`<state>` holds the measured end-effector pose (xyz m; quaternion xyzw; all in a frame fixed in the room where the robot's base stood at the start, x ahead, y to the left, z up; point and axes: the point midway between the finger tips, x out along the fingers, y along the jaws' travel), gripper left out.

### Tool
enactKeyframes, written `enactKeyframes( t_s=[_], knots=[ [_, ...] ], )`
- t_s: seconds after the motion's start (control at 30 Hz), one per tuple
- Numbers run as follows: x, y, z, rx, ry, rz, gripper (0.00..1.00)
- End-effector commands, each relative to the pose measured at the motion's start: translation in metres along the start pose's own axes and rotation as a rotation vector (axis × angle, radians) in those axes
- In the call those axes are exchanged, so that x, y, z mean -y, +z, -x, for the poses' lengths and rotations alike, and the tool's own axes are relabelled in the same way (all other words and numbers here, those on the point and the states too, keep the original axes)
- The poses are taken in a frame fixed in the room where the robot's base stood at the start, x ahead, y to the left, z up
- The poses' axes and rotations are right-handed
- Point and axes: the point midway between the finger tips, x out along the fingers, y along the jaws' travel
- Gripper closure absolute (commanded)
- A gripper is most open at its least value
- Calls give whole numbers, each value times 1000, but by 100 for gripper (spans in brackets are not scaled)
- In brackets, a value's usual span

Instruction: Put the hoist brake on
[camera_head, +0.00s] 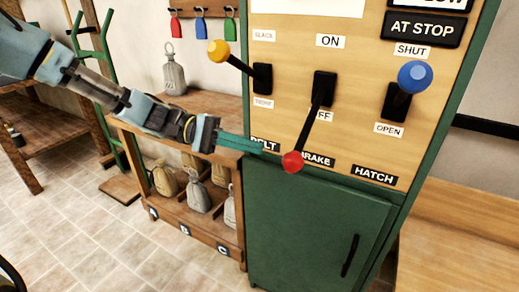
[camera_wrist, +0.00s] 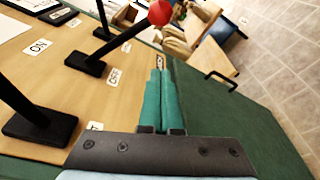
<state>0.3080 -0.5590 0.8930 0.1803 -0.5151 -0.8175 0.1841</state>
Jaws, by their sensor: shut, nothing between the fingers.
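The brake lever is a black arm with a red knob (camera_head: 292,162) on the panel above the BRAKE label. It slants down from its black mount (camera_head: 324,88), past the OFF label, with the ON label (camera_head: 330,41) above. In the wrist view the red knob (camera_wrist: 160,12) is at the top, beyond my fingertips. My gripper (camera_head: 260,147) is shut and empty, just left of the red knob and slightly above it in the head view. It also shows in the wrist view (camera_wrist: 160,72). A small gap appears between fingertips and knob.
The belt lever with a yellow knob (camera_head: 218,50) is left, and the hatch lever with a blue knob (camera_head: 415,76) points up on the right. A green cabinet door (camera_head: 315,225) is below. A wooden shelf (camera_head: 190,110) with several sacks stands left.

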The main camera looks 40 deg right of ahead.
Motion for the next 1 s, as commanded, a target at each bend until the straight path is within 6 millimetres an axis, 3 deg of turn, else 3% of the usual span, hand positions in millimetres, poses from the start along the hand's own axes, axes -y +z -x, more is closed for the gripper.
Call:
enactKeyframes(
  t_s=[0.27, 0.63, 0.8, 1.0],
  knots=[
    [-6, 1, -27, 14, 22, -6, 100],
    [-8, 2, -102, 13, 19, -5, 100],
    [-8, 24, -93, 6, 19, -5, 100],
    [-6, 37, -88, 7, 19, -5, 100]
  ],
)
